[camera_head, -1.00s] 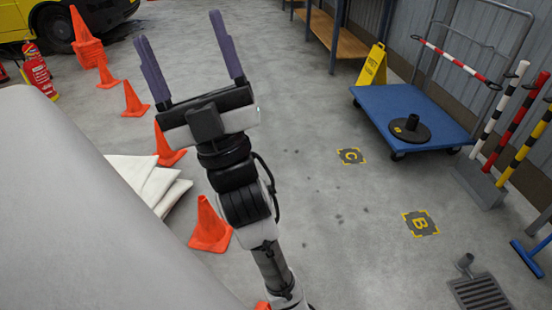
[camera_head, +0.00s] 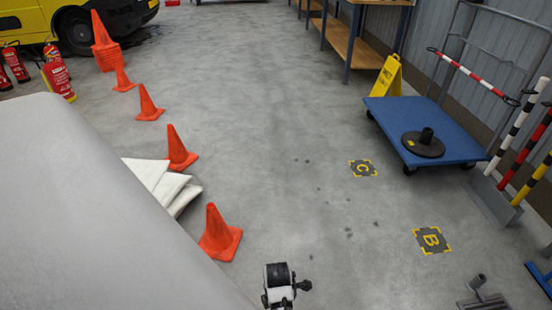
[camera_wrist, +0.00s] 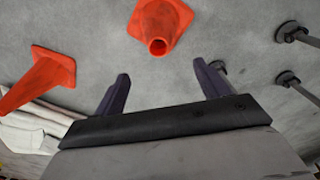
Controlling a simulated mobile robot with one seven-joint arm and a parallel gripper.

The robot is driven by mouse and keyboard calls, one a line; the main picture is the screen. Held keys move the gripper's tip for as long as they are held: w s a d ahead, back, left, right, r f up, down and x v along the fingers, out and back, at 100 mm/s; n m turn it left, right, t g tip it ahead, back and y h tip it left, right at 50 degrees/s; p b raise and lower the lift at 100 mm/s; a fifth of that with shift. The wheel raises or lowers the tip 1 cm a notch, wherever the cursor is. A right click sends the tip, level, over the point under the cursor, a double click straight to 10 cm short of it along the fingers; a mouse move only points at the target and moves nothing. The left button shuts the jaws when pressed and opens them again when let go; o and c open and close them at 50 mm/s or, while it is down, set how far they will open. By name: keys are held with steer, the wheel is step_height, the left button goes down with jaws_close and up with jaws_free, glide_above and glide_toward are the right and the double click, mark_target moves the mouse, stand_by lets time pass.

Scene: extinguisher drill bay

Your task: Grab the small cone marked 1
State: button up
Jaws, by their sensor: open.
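Several small orange cones stand in a line on the floor in the head view: a near one (camera_head: 219,235), one behind it (camera_head: 178,150), then smaller ones (camera_head: 148,104) and (camera_head: 122,77). No number 1 is readable on any of them. In the wrist view, one cone (camera_wrist: 160,24) is just beyond my gripper (camera_wrist: 161,72), its hollow tip facing the camera. Another cone (camera_wrist: 42,76) is at the left. My gripper is open, with nothing between its two fingers. It is out of the head view; only part of my arm shows at the bottom.
White folded sheets (camera_head: 160,183) lie beside the near cones. A taller cone stack (camera_head: 104,45) and fire extinguishers (camera_head: 57,79) are at the far left. A blue trolley (camera_head: 455,143) carries a black disc at the right. The central floor is clear.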

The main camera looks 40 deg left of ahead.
step_height(320, 180, down, 13)
steer(key=b, duration=0.1)
steer(key=shift+a+f, duration=0.15)
steer(key=shift+a, duration=0.05)
steer(key=c, duration=1.5)
